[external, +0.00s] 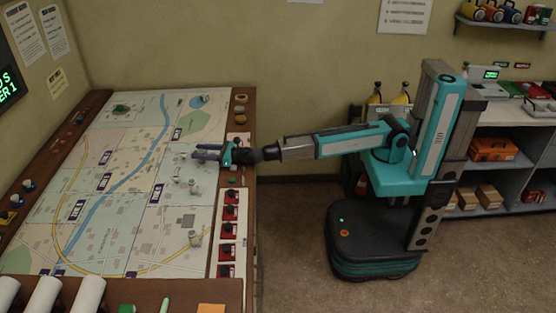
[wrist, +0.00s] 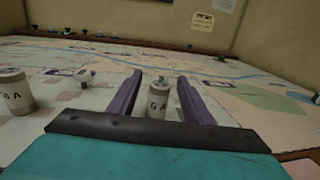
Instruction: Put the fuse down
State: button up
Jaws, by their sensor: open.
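In the wrist view a pale cylindrical fuse (wrist: 157,102) with a dark cap and a label that looks like "6A" stands upright between my gripper's fingers. Its foot is hidden behind the gripper's dark crossbar. My gripper (wrist: 159,88) is open, with a purple finger on each side of the fuse and a gap visible. In the external view my gripper (external: 202,153) is low over the right part of the map table (external: 120,215), and the fuse in it cannot be made out. A similar pale cylinder (wrist: 12,92) stands to the left in the wrist view.
Small pale pieces (external: 193,185) stand on the map just in front of my gripper, and another (external: 196,238) farther forward. Red switches (external: 228,228) line the table's right edge. White rolls (external: 44,295) lie at the front left. Open map lies beyond the fingers.

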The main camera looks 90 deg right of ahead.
aim_at(201, 151)
dwell(0.3)
grip_shut()
jog(key=shift+r, duration=0.1)
notch_tip(201, 151, up, 10)
jog(key=p, duration=0.3)
dwell(0.4)
dwell(0.5)
